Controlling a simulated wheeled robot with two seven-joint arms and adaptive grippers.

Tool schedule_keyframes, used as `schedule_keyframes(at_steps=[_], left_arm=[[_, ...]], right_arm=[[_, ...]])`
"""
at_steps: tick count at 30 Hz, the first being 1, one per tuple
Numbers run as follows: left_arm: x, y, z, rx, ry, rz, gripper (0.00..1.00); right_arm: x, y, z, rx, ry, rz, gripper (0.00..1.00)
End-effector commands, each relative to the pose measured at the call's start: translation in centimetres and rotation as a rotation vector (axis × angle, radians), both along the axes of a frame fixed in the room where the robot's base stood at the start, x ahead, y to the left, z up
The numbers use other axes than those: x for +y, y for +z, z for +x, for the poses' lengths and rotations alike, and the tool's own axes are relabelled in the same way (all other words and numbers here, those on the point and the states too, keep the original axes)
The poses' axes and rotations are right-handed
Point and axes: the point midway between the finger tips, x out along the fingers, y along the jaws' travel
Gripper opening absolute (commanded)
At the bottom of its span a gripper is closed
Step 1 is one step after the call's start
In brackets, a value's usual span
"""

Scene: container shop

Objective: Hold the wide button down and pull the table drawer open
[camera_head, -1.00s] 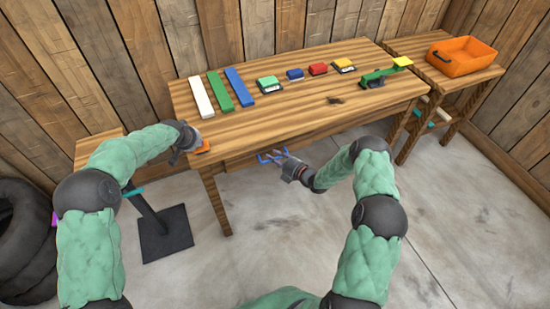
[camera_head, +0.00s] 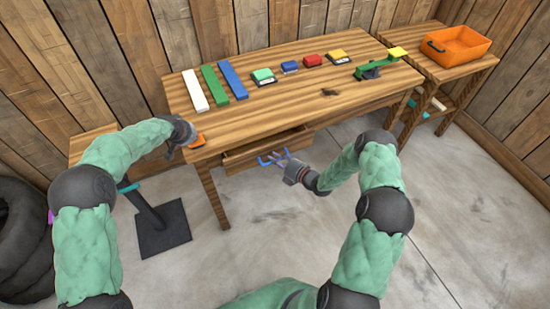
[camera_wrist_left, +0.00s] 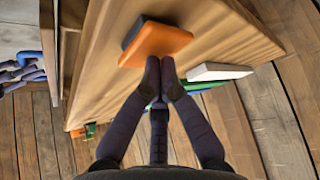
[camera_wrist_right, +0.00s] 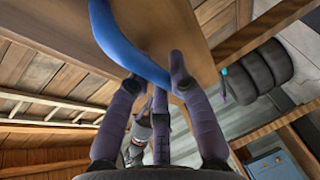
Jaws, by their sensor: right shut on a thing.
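The wide orange button (camera_head: 198,142) sits on the near left corner of the wooden table (camera_head: 290,110). My left gripper (camera_head: 187,140) is shut and empty. In the left wrist view its fingertips (camera_wrist_left: 162,68) are together and rest against the edge of the orange button (camera_wrist_left: 155,43). The drawer (camera_head: 240,158) under the tabletop stands partly open, and its inside shows from above. My right gripper (camera_head: 279,158) is shut on the drawer's blue handle (camera_head: 264,161). In the right wrist view the handle (camera_wrist_right: 122,42) passes between the fingers and hides partly behind them.
White (camera_head: 195,90), green (camera_head: 215,85) and blue (camera_head: 233,80) bars and several small coloured buttons lie on the tabletop. An orange crate (camera_head: 458,46) stands on the side table at right. The floor before the drawer is clear.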

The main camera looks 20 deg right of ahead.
Motion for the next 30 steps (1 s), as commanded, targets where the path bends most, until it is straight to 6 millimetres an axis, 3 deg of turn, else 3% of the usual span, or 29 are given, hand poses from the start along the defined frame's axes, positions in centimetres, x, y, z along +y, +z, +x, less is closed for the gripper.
schedule_keyframes(at_steps=[1, 2, 3, 17, 30], left_arm=[[0.0, -0.4, -0.2, 0.008, -0.001, 0.003, 0.0], [0.0, -0.4, -0.2, 0.008, -0.001, 0.003, 0.0], [0.0, -0.4, -0.2, 0.008, -0.001, 0.003, 0.0], [0.0, -0.4, -0.2, 0.008, -0.001, 0.003, 0.0], [0.0, -0.4, -0.2, 0.008, -0.001, 0.003, 0.0]], right_arm=[[0.0, -0.1, 0.0, 0.001, -0.001, -0.001, 0.0], [0.0, 0.0, 0.0, 0.001, -0.001, -0.001, 0.29], [0.0, 0.0, 0.0, 0.001, -0.001, -0.001, 0.32], [-0.6, 0.2, -0.9, 0.0, -0.003, -0.002, 0.32], [-3.7, 1.7, -8.3, 0.001, -0.004, -0.001, 0.32]])
